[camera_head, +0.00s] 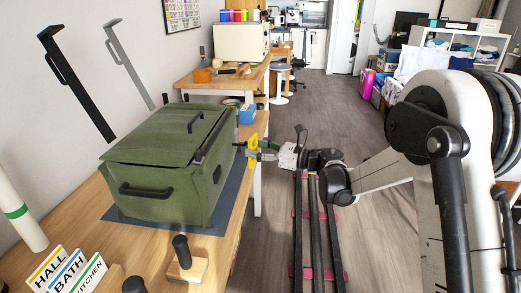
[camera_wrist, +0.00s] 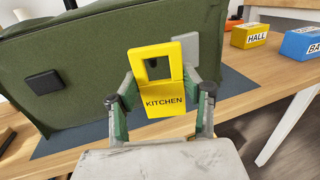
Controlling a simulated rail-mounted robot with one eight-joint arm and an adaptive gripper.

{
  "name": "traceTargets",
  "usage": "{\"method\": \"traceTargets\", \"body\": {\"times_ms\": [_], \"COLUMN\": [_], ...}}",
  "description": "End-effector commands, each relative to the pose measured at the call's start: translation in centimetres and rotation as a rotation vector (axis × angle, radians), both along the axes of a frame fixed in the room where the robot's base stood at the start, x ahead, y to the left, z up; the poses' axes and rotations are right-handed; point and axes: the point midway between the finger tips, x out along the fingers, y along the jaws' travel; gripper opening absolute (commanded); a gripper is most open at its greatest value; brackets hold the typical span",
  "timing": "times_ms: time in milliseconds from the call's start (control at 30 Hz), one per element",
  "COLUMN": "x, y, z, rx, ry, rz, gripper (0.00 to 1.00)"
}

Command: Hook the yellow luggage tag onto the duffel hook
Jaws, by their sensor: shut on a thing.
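The yellow luggage tag (camera_wrist: 165,101), lettered KITCHEN with a square opening in its upper part, is held between the fingers of my gripper (camera_wrist: 162,88). The tag is upright, opening at the top, in front of the green duffel's (camera_wrist: 90,60) side. In the head view the tag (camera_head: 253,141) and my gripper (camera_head: 264,150) are just right of the duffel (camera_head: 165,165). A grey square plate (camera_wrist: 189,44) shows partly behind the tag; I cannot tell whether it bears the hook. Whether the tag touches anything on the duffel is unclear.
The duffel stands on a blue mat (camera_head: 120,217) on the wooden table. A yellow HALL block (camera_wrist: 249,36) and a blue block (camera_wrist: 300,44) lie beyond it. Labelled cards (camera_head: 70,270) and a black post (camera_head: 182,250) stand at the near end.

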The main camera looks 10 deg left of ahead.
Motion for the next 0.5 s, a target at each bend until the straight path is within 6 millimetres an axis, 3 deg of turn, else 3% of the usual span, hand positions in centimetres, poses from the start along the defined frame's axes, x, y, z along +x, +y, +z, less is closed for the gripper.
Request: {"method": "traceTargets", "body": {"times_ms": [500], "x": [-0.1], "y": [0.5], "z": [-0.06], "rx": [0.0], "ry": [0.0], "rz": [0.001], "gripper": [0.05]}}
